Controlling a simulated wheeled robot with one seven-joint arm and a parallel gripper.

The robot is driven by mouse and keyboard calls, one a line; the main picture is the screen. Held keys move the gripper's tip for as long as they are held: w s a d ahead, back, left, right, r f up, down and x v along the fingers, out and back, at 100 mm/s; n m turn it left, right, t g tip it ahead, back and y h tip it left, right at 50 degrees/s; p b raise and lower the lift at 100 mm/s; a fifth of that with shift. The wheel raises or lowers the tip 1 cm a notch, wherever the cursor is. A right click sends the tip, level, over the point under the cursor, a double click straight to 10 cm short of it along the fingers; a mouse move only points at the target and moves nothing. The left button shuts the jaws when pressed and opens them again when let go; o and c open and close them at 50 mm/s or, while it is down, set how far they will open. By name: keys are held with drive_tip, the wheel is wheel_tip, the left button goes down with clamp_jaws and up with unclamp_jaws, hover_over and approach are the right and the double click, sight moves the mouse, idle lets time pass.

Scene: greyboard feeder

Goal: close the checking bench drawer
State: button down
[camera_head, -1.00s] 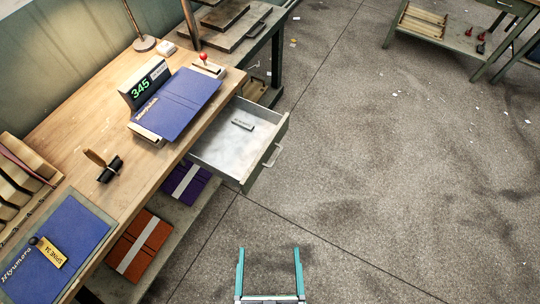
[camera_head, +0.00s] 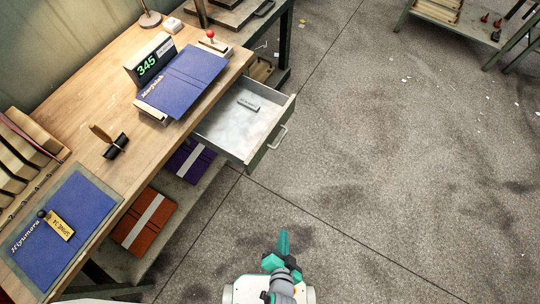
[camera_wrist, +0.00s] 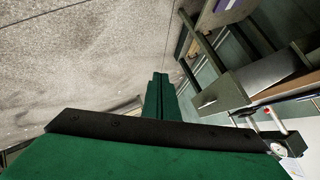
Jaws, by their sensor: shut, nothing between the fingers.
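The checking bench (camera_head: 92,108) has a wooden top, and its grey drawer (camera_head: 226,140) is pulled out to the right. A small grey labelled piece (camera_head: 248,105) lies in the drawer. The drawer's bar handle (camera_head: 278,137) is on its front and shows also in the wrist view (camera_wrist: 208,102). My gripper (camera_head: 284,240) is shut and empty, over the floor below the drawer in the head view, apart from it. In the wrist view its green fingers (camera_wrist: 160,84) are together, left of the drawer front (camera_wrist: 225,92).
A blue folder (camera_head: 186,80) lies by a display reading 345 (camera_head: 150,62) on the bench top. Orange (camera_head: 144,220) and purple (camera_head: 190,158) bundles lie on the shelf below. Another bench (camera_head: 450,28) stands far right.

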wheel_tip(320, 180, down, 7)
drive_tip(key=w+m+g+y, duration=0.1)
drive_tip(key=w+m+g, duration=0.1)
drive_tip(key=m, duration=0.2)
drive_tip(key=m+y, duration=1.1)
drive_tip(key=y, duration=0.4)
approach(261, 153)
drive_tip(key=shift+t, duration=0.4)
drive_tip(key=x, duration=0.2)
drive_tip(key=f+x, duration=0.1)
drive_tip(key=x, duration=0.2)
drive_tip(key=shift+s, duration=0.15)
drive_tip(key=shift+x, duration=0.8)
